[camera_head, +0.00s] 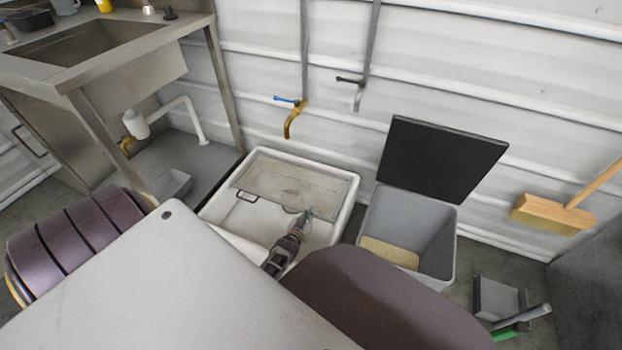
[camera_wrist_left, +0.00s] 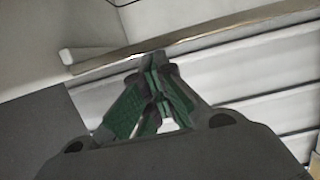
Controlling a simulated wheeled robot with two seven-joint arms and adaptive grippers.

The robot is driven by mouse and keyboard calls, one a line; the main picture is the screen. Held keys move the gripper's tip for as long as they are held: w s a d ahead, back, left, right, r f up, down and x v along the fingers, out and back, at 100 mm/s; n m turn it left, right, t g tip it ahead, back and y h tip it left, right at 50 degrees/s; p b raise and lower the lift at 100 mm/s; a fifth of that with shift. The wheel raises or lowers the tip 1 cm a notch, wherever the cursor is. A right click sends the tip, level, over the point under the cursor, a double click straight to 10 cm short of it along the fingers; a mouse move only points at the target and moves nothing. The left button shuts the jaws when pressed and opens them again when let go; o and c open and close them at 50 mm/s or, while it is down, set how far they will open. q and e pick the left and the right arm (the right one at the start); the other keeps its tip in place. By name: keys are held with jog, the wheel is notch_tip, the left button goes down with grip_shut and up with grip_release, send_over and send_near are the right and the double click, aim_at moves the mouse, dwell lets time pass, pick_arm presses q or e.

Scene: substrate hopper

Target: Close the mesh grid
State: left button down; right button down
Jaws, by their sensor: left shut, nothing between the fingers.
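The mesh grid (camera_head: 285,187) is a pale metal panel over the back part of a white floor basin (camera_head: 350,205). A small wire handle (camera_head: 247,196) shows near its left front corner. The front of the basin is uncovered. My left gripper (camera_head: 308,213) is shut and empty at the right part of the grid's front edge; whether it touches the grid I cannot tell. In the left wrist view its green-padded fingers (camera_wrist_left: 155,62) are together, with nothing between them. My right gripper is not in view.
A grey bin (camera_head: 443,240) with a raised black lid (camera_head: 440,158) stands right of the basin. Two taps, one blue-handled (camera_head: 290,115), hang on the corrugated wall behind. A steel sink table (camera_head: 150,80) is at left. A broom (camera_head: 553,213) and dustpan (camera_head: 497,298) are at right.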

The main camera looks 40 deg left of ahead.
pick_arm(q)
jog(key=shift+s+d+f, duration=0.1)
jog(key=shift+s+f, duration=0.1)
jog(key=shift+f, duration=0.25)
jog(key=shift+s+f, duration=0.2)
jog(key=shift+f, duration=0.35)
jog(key=shift+s, duration=0.1)
jog(key=shift+d+r, duration=0.1)
jog(key=shift+r, duration=0.1)
notch_tip(320, 180, up, 12)
jog(key=w, duration=0.1)
jog(key=shift+a+f, duration=0.2)
dwell(0.4)
jog(key=shift+w, duration=0.1)
dwell(0.5)
